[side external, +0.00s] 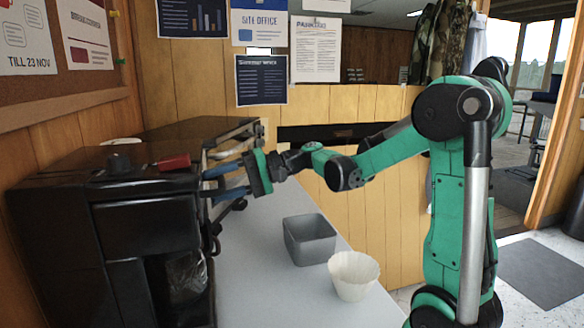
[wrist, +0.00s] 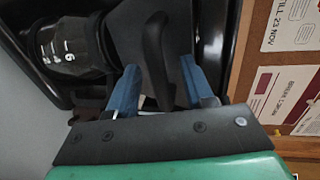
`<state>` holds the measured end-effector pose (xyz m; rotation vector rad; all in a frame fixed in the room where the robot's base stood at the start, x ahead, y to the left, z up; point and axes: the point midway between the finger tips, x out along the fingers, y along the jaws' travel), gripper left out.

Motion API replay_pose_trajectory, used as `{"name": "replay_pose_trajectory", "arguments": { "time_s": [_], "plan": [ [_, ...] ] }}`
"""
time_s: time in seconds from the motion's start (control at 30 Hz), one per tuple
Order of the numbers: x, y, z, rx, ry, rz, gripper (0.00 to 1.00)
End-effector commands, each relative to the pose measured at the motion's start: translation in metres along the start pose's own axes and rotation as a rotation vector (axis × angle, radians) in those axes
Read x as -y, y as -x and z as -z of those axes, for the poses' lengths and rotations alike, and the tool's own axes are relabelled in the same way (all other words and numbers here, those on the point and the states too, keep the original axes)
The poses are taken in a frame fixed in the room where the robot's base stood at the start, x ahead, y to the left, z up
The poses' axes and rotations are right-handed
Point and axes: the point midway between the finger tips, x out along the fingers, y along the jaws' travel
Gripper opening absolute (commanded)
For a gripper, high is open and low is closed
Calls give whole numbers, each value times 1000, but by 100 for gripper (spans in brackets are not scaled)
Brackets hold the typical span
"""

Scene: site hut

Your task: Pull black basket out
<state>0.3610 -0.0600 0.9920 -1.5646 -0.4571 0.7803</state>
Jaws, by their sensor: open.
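The black basket (wrist: 125,33) sits in a black coffee machine (side external: 145,225). Its black curved handle (wrist: 157,50) sticks out towards me in the wrist view. My gripper (side external: 208,182) is at the machine's front, with its blue fingers pointing at it. In the wrist view, my gripper (wrist: 158,68) is open, with one finger on each side of the handle. A gap shows beside the handle, and I cannot tell whether either finger touches it. In the side view, the basket and handle are mostly hidden by my fingers and the machine's front parts.
A glass carafe (wrist: 68,45) with white markings is beside the basket in the machine. A grey square bin (side external: 310,242) and a white paper filter (side external: 353,276) stand on the pale counter (side external: 262,290). A red object (side external: 173,162) is on the machine.

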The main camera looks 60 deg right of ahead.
Motion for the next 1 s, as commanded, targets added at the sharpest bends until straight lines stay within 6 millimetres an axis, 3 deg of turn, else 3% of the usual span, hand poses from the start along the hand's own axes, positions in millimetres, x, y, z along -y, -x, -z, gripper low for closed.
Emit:
{"name": "replay_pose_trajectory", "arguments": {
  "time_s": [0.2,0.37,1.0],
  "plan": [
    [0,0,0,0,0,0,43],
    [0,0,0,0,0,0,0],
    [0,0,0,0,0,1,0]
  ]
}}
